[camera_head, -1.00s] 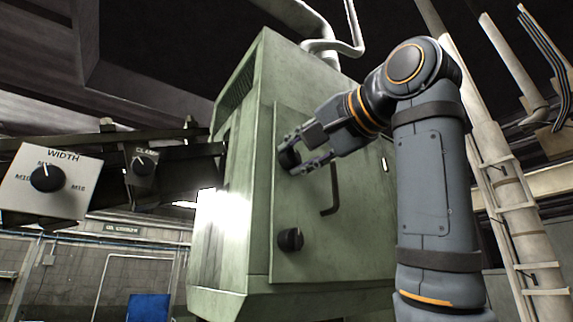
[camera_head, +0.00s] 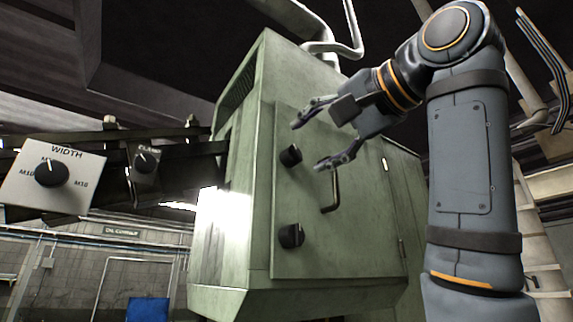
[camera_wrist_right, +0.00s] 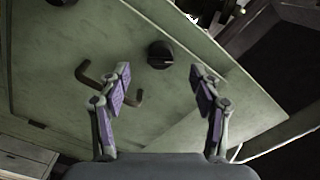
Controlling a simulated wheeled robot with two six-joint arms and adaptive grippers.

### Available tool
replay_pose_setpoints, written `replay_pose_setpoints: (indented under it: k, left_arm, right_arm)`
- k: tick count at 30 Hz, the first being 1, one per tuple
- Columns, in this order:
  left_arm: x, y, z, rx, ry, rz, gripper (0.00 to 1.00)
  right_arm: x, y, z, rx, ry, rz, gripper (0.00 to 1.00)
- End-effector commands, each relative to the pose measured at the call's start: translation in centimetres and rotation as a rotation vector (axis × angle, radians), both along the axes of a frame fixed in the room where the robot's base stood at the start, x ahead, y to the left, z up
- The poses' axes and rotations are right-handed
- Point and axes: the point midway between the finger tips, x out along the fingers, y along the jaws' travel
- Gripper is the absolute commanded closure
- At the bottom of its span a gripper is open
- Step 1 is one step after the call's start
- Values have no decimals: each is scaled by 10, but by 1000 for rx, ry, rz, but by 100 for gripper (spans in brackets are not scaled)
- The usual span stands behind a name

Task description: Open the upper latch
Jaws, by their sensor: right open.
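The upper latch (camera_head: 290,155) is a round black knob high on the door of the green cabinet. It also shows in the right wrist view (camera_wrist_right: 160,54), ahead of and between the fingers. My right gripper (camera_head: 312,142) is open and empty, in front of the door and just right of the upper latch, apart from it. Its two spread fingers also show in the right wrist view (camera_wrist_right: 161,80). A similar lower latch (camera_head: 291,236) sits below on the same door. My left gripper is not in view.
A bent door handle (camera_head: 332,190) stands out right of and between the latches, close to my lower finger in the head view. The green cabinet (camera_head: 225,250) fills the middle. Control boxes marked WIDTH (camera_head: 75,185) and CLAMP (camera_head: 146,180) are at left.

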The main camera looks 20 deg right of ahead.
Motion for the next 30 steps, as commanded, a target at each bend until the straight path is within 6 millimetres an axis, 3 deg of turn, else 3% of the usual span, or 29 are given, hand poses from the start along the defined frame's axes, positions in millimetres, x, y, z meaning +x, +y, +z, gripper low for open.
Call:
replay_pose_setpoints:
  k: [4,9,15,21,25,30]
  left_arm:
    - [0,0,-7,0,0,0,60]
    - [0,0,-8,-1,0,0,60]
    - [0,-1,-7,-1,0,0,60]
    - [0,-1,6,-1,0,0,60]
    - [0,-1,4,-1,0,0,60]
    - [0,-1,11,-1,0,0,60]
  right_arm:
    - [-23,-8,-1,1,-3,0,36]
    - [-31,-12,0,0,1,0,36]
    - [-31,-11,0,-6,-2,1,36]
    - [-34,-13,3,-249,-90,0,36]
    - [-34,-12,0,-282,-102,0,36]
    - [-15,-5,1,-280,-98,3,36]
